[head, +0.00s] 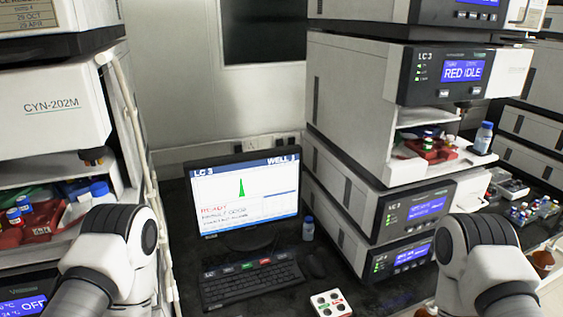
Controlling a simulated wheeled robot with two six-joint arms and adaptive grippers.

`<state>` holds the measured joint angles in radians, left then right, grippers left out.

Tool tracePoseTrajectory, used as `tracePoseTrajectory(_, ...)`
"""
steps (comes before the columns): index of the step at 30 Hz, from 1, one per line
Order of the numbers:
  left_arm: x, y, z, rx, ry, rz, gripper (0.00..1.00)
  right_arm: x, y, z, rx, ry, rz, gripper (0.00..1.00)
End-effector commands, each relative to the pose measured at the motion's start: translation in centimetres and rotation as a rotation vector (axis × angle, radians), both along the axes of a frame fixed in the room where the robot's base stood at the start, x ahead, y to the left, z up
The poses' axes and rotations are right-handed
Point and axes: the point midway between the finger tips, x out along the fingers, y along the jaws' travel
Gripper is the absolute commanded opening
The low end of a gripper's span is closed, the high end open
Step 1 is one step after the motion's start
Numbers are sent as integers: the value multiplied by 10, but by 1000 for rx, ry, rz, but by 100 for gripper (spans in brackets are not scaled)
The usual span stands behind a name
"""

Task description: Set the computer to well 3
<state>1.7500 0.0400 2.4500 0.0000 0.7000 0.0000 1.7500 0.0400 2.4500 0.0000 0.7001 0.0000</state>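The computer monitor (243,194) stands on the dark bench between two instrument stacks. Its screen is lit, with "LC 3" at top left and "WELL" with a character that looks like 1 at top right. A green peak and red text like "READY" show below. The black keyboard (250,284) lies in front of it, with a few coloured labelled keys along its far edge. A dark mouse (314,264) lies to its right. Parts of my two arms show at lower left and lower right, but neither gripper is in view.
A small white box with red and green buttons (330,303) sits right of the keyboard. The left stack (50,107) is labelled CYN-202M and holds vials below.

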Motion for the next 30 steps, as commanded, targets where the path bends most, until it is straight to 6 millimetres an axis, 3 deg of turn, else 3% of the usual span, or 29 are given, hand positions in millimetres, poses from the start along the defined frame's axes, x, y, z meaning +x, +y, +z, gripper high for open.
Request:
tracePoseTrajectory(6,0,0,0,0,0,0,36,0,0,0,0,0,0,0)
tracePoseTrajectory(9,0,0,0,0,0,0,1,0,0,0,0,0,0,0)
tracePoseTrajectory(30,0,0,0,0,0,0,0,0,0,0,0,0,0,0)
